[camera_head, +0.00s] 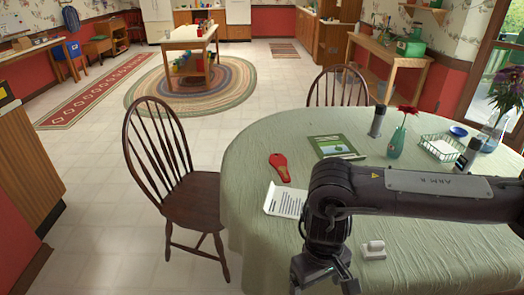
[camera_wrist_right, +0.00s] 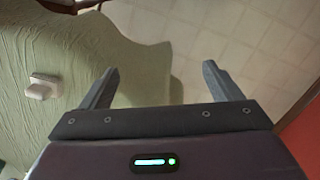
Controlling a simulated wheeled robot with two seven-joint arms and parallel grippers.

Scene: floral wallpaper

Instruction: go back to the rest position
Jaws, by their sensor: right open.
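My right arm reaches in from the right over the table in the head view and bends down at the wrist. My right gripper (camera_head: 322,282) points down near the table's front left edge, and its lower end is cut off by the frame. In the right wrist view the right gripper (camera_wrist_right: 160,88) is open, with nothing between its fingers. Below it are the edge of the green tablecloth (camera_wrist_right: 60,45) and the pale tiled floor (camera_wrist_right: 265,40). My left gripper is not in view.
The round table (camera_head: 255,165) holds a white object (camera_head: 373,250) just right of the gripper, a paper sheet (camera_head: 285,200), a red item (camera_head: 280,167), a green book (camera_head: 333,147) and a vase (camera_head: 396,143). A wooden chair (camera_head: 200,195) stands left; floor beyond it is clear.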

